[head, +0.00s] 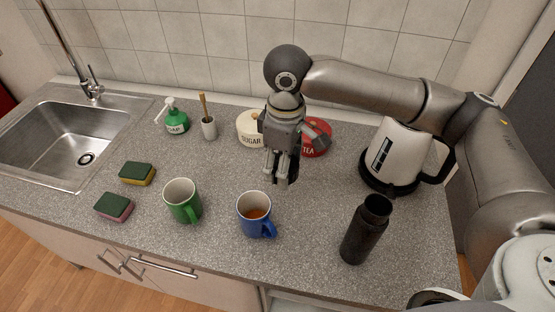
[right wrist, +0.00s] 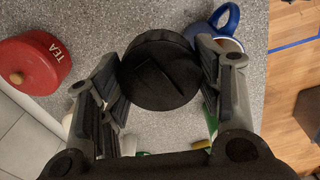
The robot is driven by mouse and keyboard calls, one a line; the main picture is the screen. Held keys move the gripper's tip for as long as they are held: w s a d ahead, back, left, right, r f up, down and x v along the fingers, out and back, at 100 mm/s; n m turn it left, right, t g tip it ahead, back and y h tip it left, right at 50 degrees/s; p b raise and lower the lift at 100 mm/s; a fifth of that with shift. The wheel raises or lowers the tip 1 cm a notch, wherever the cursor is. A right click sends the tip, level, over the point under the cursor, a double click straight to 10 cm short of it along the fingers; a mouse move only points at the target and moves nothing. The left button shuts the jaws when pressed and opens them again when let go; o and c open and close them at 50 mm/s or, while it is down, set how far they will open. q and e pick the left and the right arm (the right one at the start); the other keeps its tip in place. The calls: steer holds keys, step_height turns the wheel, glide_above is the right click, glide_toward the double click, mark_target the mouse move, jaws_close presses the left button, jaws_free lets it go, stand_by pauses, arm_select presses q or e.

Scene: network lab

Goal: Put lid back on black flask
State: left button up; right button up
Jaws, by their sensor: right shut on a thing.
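The black flask (head: 365,230) stands upright and open-topped on the worktop at the front right. My right gripper (head: 283,170) points down above the worktop, to the left of the flask and behind the blue mug. In the right wrist view my right gripper (right wrist: 165,90) is shut on the round black lid (right wrist: 160,70), with one finger on each side of it. In the head view the lid is hard to tell from the dark fingers. My left gripper is not in view.
A blue mug (head: 254,214) with brown liquid and a green mug (head: 182,201) stand at the front. The tea tin (head: 316,140) and sugar tin (head: 250,128) stand behind the gripper. The kettle (head: 397,157) is behind the flask. Worktop between blue mug and flask is clear.

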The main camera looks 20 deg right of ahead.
mark_target(293, 172)
steer(key=s+m, duration=0.1)
steer(key=m, duration=0.2)
steer(key=s+d+r+m, duration=0.1)
steer(key=m, duration=0.1)
steer(key=shift+s+d+m+b, duration=0.1)
steer(key=shift+s+m+b, duration=0.2)
steer(key=shift+s+b, duration=0.1)
steer(key=m, duration=0.1)
steer(key=s+m, duration=0.1)
steer(key=m, duration=0.1)
steer(key=shift+s+d+r+m, duration=0.3)
steer(key=shift+s+r+m, duration=0.05)
steer(key=shift+m, duration=0.05)
